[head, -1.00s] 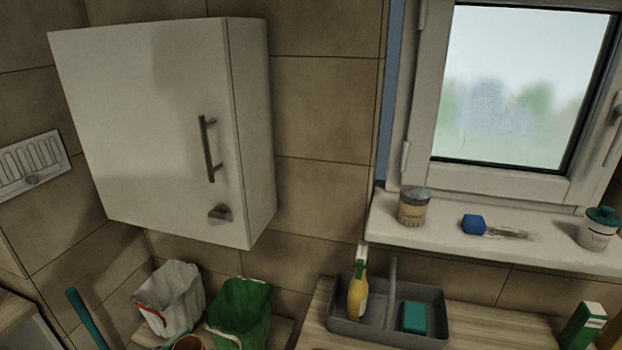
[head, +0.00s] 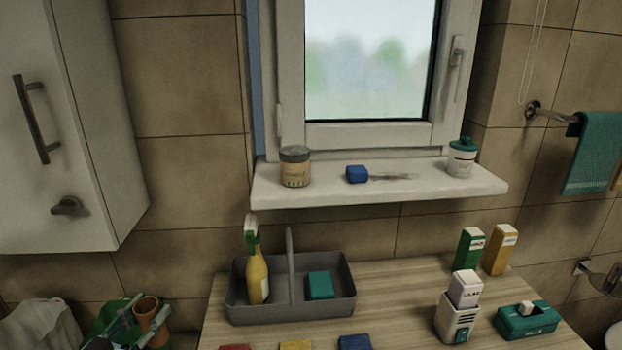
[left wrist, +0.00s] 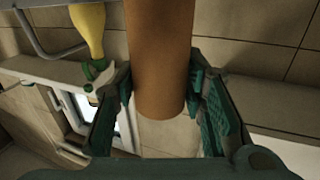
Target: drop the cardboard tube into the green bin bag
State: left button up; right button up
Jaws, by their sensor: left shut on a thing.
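The brown cardboard tube (head: 148,307) stands roughly upright at the lower left of the head view, in the jaws of my left gripper (head: 138,325). In the left wrist view the tube (left wrist: 160,55) runs between the two teal fingers of the gripper (left wrist: 163,88), which are shut on it. The green bin bag (head: 98,318) is at the lower left of the head view, partly hidden by the gripper and tube. The tube overlaps the bag's right side in the picture; I cannot tell whether it is above the bag or in front of it. My right gripper is not in view.
A white bag (head: 38,328) stands left of the green one. A grey caddy (head: 285,312) with a yellow bottle (head: 257,277) and a teal sponge (head: 320,285) is to the right on the wooden counter (head: 395,275). The white wall cabinet (head: 45,130) hangs above the bags.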

pick_arm(q)
jog(key=w+a+f+n+y+b, duration=0.25)
jog(key=w+a+f+b, duration=0.2)
jog(key=a, duration=0.45)
jog(key=w+a+f+n+y+b, duration=0.2)
jog(key=w+a+f+y+b, duration=0.3)
jog(key=a, duration=0.4)
jog(key=shift+m+h, duration=0.25)
jog(key=shift+h, duration=0.4)
jog(key=f+b, duration=0.1)
jog(key=b, duration=0.1)
jog(key=f+b, duration=0.1)
jog(key=b, duration=0.1)
jog(key=f+b, duration=0.2)
jog(key=shift+s+d, duration=0.35)
jog(key=shift+s, duration=0.05)
jog(key=o, duration=0.8)
notch_tip(320, 180, up, 10)
jog(key=shift+f, duration=0.1)
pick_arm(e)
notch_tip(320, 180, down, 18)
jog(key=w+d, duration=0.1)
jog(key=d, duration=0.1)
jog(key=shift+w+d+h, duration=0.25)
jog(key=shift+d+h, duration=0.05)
pick_arm(q)
jog(key=shift+a, duration=0.1)
